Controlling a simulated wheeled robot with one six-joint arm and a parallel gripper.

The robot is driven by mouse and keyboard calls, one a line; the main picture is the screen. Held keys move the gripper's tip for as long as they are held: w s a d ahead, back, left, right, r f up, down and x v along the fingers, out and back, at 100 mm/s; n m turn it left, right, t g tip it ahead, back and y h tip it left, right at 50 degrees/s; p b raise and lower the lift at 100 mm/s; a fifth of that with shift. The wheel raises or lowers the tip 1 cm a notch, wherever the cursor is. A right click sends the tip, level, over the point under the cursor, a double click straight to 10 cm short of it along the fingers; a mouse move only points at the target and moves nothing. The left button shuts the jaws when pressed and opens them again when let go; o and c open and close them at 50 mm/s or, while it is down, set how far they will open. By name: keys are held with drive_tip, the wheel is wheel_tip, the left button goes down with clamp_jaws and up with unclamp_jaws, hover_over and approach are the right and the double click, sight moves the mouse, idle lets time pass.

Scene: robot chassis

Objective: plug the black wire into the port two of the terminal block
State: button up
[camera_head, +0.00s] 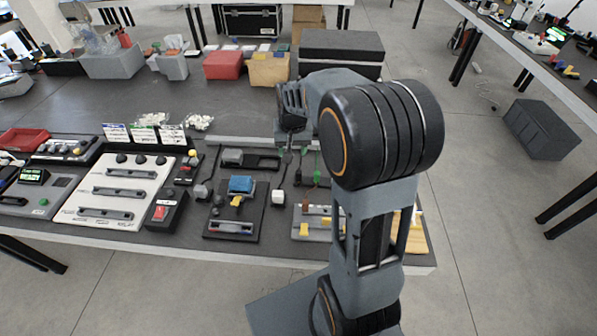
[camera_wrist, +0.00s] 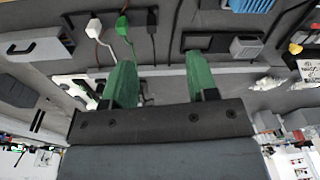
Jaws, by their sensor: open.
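My gripper (camera_wrist: 160,78) is open and empty, its two green fingers spread apart. A blue block (camera_head: 241,184), possibly the terminal block, sits on a dark board left of my arm; a blue part also shows in the wrist view (camera_wrist: 252,4). Its ports are too small to tell.
A green-ended wire (camera_wrist: 122,27) and a white-ended wire (camera_wrist: 95,27) lie beside the black wire. A white panel (camera_head: 120,187) and a red switch box (camera_head: 163,212) stand left. A dark case (camera_head: 340,52) and a red bin (camera_head: 223,65) stand behind.

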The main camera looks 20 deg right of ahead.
drive_tip(key=w+d+f+m+g+p, duration=0.1)
drive_tip(key=w+d+f+m+p, duration=0.1)
drive_tip(key=w+d+f, duration=0.25)
hover_over(299, 172)
wheel_tip(299, 172, down, 8)
drive_tip(key=shift+w+a, duration=0.1)
drive_tip(key=shift+a, duration=0.05)
drive_tip(key=shift+f+p, duration=1.2)
drive_tip(key=shift+f, duration=2.05)
drive_tip(key=shift+c, duration=0.3)
clamp_jaws()
drive_tip(key=shift+r, duration=0.1)
